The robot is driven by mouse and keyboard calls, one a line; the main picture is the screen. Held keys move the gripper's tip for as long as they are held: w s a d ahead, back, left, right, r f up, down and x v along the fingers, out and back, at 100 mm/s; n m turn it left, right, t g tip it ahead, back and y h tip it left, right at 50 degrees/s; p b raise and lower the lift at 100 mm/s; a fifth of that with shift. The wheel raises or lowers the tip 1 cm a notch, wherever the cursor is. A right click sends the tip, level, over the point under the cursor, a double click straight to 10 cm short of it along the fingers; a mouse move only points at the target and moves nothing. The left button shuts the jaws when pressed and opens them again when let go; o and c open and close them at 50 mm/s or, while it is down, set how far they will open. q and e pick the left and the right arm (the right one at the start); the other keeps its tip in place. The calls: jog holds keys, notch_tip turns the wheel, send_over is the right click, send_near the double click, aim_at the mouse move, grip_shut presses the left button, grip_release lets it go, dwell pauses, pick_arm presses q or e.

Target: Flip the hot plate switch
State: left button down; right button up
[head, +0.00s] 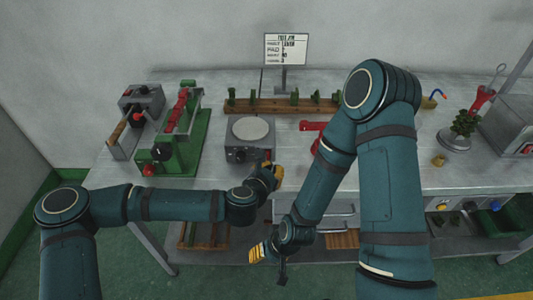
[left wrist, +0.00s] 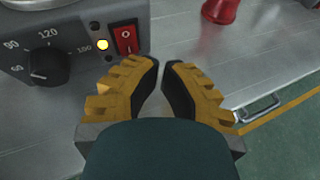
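The hot plate (head: 236,152) is a grey box with a round pale top, standing on the bench in the head view. Its front panel (left wrist: 72,62) fills the upper left of the left wrist view, with a black dial (left wrist: 48,63), a yellow light (left wrist: 102,44) and a red rocker switch (left wrist: 126,38) marked O. I cannot tell which way the switch is tipped. My left gripper (left wrist: 161,64) has its yellow fingers nearly meeting at the tips, empty, just below and right of the switch, apart from it. My right gripper (head: 268,258) hangs low before the bench; its fingers are unclear.
A green machine (head: 185,150) and a grey device (head: 143,103) stand left of the hot plate. A wooden rack (head: 275,105) with green pieces and a sign (head: 286,49) are behind. A red object (head: 312,126) is to the right. My right arm hides part of the bench.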

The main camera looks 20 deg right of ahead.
pick_arm(q)
jog(key=shift+s+a+f, duration=0.1)
jog(key=shift+s+a, duration=0.2)
jog(key=shift+s, duration=0.65)
jog(key=shift+s+a+f, duration=0.1)
jog(key=shift+s+a, duration=0.15)
jog(key=shift+s, duration=0.7)
